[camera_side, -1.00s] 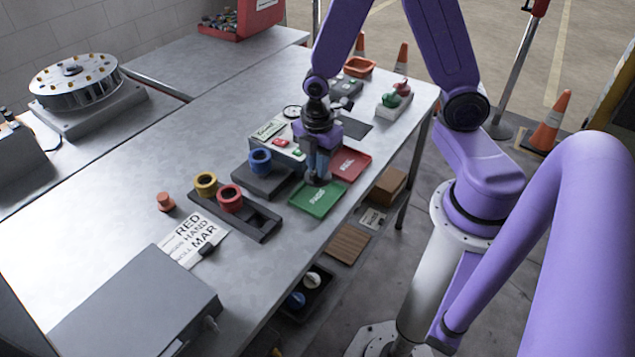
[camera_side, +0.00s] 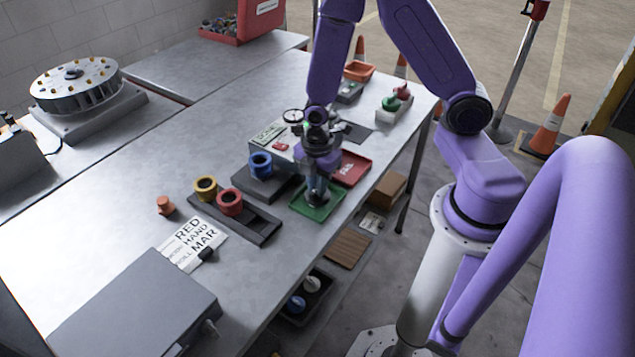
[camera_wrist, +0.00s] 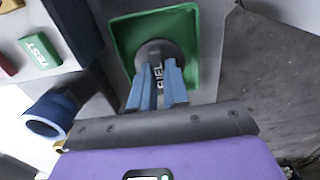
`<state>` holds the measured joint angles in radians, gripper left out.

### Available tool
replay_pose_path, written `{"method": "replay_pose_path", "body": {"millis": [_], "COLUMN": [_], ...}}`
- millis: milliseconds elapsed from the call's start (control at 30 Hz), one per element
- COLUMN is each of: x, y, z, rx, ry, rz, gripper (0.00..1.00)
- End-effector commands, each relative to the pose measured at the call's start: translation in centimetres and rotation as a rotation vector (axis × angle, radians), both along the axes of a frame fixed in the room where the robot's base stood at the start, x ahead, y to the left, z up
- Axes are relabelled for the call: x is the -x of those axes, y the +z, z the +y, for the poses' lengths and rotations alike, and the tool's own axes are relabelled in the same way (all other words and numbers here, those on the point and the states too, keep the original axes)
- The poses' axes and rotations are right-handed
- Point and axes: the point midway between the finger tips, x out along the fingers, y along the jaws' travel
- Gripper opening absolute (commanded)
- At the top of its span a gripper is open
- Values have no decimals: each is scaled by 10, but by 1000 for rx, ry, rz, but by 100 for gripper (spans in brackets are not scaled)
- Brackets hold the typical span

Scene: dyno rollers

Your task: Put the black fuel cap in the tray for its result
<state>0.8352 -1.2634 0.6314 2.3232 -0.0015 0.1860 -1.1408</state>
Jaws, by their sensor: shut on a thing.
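The black fuel cap (camera_wrist: 157,48), a dark disc with FUEL lettering, is held between the blue fingers of my gripper (camera_wrist: 157,80) in the wrist view. My gripper (camera_side: 315,198) is shut on it. The cap is over or in the green tray (camera_wrist: 119,40); whether it touches the tray floor I cannot tell. In the side view, my gripper is within the outline of the green tray (camera_side: 298,207) and hides most of its middle. The red tray (camera_side: 352,168) lies just behind it, partly covered by my gripper, with no object visible in it.
A blue ring (camera_side: 260,164) sits on a dark block. Yellow (camera_side: 205,187) and red rings (camera_side: 230,201) sit in a black rack. The table's front edge is close to the green tray.

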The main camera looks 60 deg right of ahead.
Motion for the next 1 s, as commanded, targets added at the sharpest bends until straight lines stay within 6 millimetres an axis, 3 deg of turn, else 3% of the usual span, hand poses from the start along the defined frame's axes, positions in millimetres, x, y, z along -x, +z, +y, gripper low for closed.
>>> {"method": "replay_pose_path", "body": {"millis": [33,100,567,1000], "x": [0,0,0,-1], "y": [-1,-1,7,65], "z": [0,0,0,0], "rx": [0,0,-1,-2], "ry": [0,0,0,0], "rz": [1,0,-1,-4], "gripper": [18,40,40,40]}}
